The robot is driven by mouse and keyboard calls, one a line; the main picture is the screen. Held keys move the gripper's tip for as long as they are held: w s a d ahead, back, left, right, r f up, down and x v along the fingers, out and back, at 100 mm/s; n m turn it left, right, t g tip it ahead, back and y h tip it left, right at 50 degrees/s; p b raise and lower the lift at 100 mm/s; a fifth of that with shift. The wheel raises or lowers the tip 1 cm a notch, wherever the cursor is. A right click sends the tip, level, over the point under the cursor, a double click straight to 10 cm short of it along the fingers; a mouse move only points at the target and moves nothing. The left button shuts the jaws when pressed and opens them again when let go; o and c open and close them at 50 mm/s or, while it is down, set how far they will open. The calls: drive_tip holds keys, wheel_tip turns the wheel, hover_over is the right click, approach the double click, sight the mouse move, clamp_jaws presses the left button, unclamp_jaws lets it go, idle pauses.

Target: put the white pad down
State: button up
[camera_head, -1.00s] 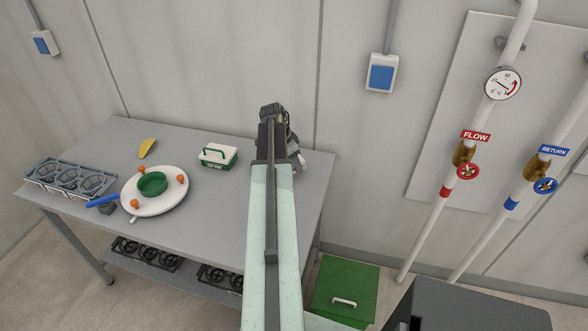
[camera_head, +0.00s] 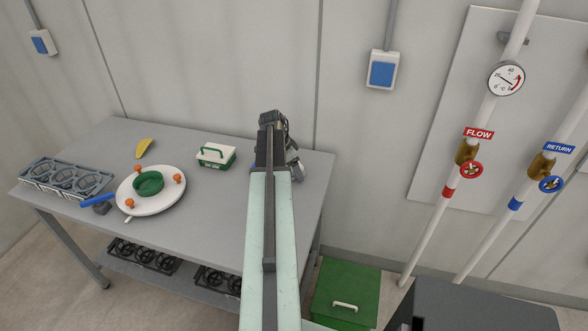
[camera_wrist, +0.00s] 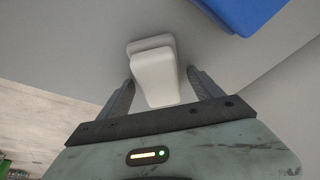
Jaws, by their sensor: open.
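The white pad (camera_wrist: 156,76) shows in the wrist view as a rounded, stepped white block on the grey table. My gripper (camera_wrist: 160,84) is open, with one finger on each side of the pad. A gap shows between the pad and each finger, so neither finger appears to press on it. The pad's near end lies close to my gripper's dark front bar. In the head view my arm's end (camera_head: 272,140) is over the right part of the table (camera_head: 222,208) and hides most of the spot where the pad lies.
A blue object (camera_wrist: 248,12) lies beyond the pad at the upper right. On the table stand a green-and-white box (camera_head: 215,155), a round white plate (camera_head: 151,204) with a green ring, a yellow object (camera_head: 144,148) and a grey rack (camera_head: 66,180). A green bin (camera_head: 345,290) stands right of the table.

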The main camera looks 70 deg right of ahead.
drive_tip(key=p+v, duration=1.1)
drive_tip(key=v, duration=0.1)
drive_tip(key=shift+r+p, duration=0.15)
drive_tip(key=shift+p, duration=0.2)
drive_tip(key=w+a+n+t, duration=0.2)
drive_tip(key=w+a+n, duration=1)
drive_tip(key=w+a, duration=1.3)
drive_tip(key=w+a+n+y, duration=0.1)
drive_tip(key=a+n, duration=0.6)
drive_tip(key=a, duration=1.3)
drive_tip(key=w+a+f+n+y, duration=0.1)
drive_tip(key=w+a+n, duration=0.2)
drive_tip(key=a, duration=1.7)
drive_tip(key=n, duration=0.4)
drive_tip(key=shift+y, duration=0.4)
drive_tip(key=shift+f, duration=0.15)
